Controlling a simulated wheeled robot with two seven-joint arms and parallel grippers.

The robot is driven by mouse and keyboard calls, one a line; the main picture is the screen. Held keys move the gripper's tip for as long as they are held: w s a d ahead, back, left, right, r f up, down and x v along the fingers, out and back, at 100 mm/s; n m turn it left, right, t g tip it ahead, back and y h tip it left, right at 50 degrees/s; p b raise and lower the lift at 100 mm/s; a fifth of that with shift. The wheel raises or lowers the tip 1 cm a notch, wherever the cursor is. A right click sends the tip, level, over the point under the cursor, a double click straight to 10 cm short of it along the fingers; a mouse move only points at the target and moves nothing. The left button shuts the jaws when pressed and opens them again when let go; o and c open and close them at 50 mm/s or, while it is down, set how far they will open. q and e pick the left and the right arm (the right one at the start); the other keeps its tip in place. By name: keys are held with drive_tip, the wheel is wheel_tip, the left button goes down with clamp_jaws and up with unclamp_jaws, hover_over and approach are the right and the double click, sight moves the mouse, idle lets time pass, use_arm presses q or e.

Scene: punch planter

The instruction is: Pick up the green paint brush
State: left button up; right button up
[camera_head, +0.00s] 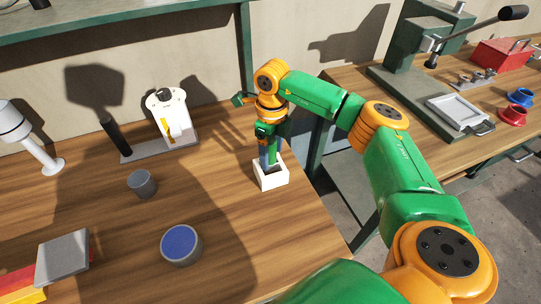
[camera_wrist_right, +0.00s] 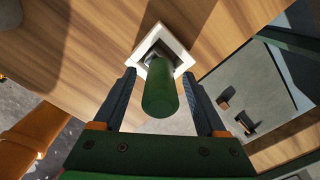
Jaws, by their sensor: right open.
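The green paint brush (camera_wrist_right: 160,92) stands handle-up in a small white square holder (camera_wrist_right: 184,48), seen from above in the right wrist view. In the head view the white holder (camera_head: 271,181) stands near the right edge of the wooden table. My right gripper (camera_head: 270,160) is directly above the holder and points down. In the right wrist view my right gripper (camera_wrist_right: 159,76) is open, with one finger on each side of the green handle and a visible gap on both sides. The brush's lower end is hidden inside the holder. My left gripper is not in view.
A grey cup (camera_head: 142,183), a blue-topped round tin (camera_head: 181,245) and a white device on a grey base (camera_head: 168,118) stand to the left. A white lamp (camera_head: 35,140) is at far left. A second bench (camera_head: 480,140) with a press is at right, beyond a gap.

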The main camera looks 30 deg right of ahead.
drive_tip(key=shift+w+a+f, duration=0.1)
drive_tip(key=shift+w+a, duration=0.05)
drive_tip(key=shift+w, duration=0.15)
drive_tip(key=shift+s, duration=0.2)
drive_tip(key=c, duration=1)
clamp_jaws()
drive_tip(key=shift+w, duration=0.1)
wheel_tip(320, 180, up, 10)
drive_tip(key=shift+r+b, duration=0.1)
drive_tip(key=shift+b, duration=0.55)
